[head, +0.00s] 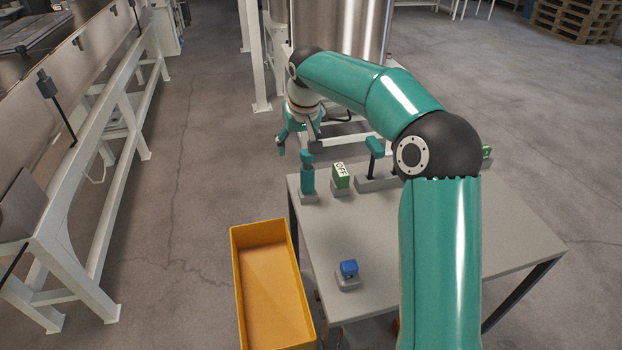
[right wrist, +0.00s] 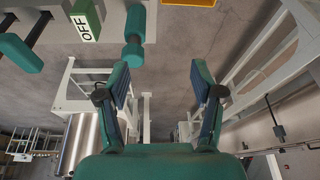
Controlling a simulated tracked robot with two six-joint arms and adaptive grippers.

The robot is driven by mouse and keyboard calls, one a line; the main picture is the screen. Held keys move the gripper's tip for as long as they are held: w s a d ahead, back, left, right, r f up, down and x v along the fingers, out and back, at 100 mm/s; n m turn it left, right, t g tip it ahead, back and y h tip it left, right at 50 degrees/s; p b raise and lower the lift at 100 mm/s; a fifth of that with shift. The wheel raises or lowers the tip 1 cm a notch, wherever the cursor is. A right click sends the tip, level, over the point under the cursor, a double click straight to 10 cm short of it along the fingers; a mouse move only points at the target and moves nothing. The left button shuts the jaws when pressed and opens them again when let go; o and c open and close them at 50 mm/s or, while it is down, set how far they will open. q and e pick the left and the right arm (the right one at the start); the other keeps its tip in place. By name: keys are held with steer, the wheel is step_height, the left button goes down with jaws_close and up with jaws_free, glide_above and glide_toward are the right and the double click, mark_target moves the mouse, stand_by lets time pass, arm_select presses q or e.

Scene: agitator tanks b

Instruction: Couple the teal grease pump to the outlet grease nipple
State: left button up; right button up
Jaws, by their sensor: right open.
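The teal grease pump (head: 308,180) appears to be the upright teal piece standing in a small grey holder at the back left corner of the table. In the right wrist view the pump (right wrist: 134,38) lies ahead of the fingers, left of the middle of the gap. My right gripper (head: 298,142) is open and empty, just beyond the pump and above the table's back left corner. Its two fingers also show apart in the right wrist view (right wrist: 163,76). I cannot make out the outlet grease nipple. My left gripper is not in view.
The grey table (head: 420,235) also carries a green OFF block (head: 340,176), a teal-handled lever (head: 375,147) and a blue-topped piece (head: 348,268). A yellow bin (head: 238,275) stands at its left. A steel tank (head: 340,25) stands behind.

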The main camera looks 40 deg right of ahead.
steer(key=m, duration=0.1)
glide_toward(307, 154)
steer(key=shift+h, duration=0.5)
steer(key=shift+p+x, duration=0.9)
steer(key=shift+x, duration=4.5)
steer(key=shift+w+a, duration=0.15)
steer(key=shift+w, duration=0.05)
jaws_close()
